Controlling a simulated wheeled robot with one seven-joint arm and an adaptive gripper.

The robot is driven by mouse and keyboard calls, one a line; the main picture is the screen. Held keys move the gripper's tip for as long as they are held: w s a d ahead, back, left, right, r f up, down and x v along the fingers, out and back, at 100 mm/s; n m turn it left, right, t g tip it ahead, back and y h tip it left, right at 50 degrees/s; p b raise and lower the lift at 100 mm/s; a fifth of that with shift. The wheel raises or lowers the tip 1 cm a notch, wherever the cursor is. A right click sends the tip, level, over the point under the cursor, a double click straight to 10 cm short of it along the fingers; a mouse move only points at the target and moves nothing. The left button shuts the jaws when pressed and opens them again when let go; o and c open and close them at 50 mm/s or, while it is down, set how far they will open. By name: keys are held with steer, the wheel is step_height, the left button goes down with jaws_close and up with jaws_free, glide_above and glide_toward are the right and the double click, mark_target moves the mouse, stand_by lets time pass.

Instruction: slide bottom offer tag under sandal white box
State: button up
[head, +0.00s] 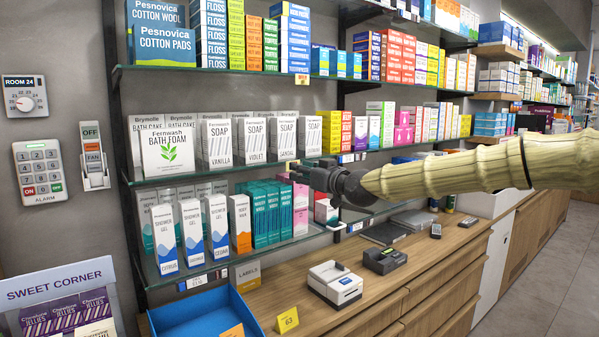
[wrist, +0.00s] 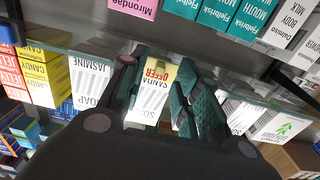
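The sandal white box (head: 283,137) stands in the soap row on the middle glass shelf, its front striped. In the wrist view, a white striped soap box (wrist: 152,98) shows between my fingers, its name partly covered. A small yellow offer tag (wrist: 161,72) lies in front of this box, between my fingertips and near the shelf edge. My gripper (head: 297,175) is at that shelf's front edge, just below the soap boxes.
A jasmine soap box (wrist: 92,82) and yellow candy boxes (wrist: 42,77) stand close to one side of my fingers. Teal boxes (head: 266,212) and pink boxes (head: 300,200) fill the shelf below.

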steer(key=v, duration=1)
steer(key=shift+s+d, duration=0.2)
steer(key=shift+s, duration=0.05)
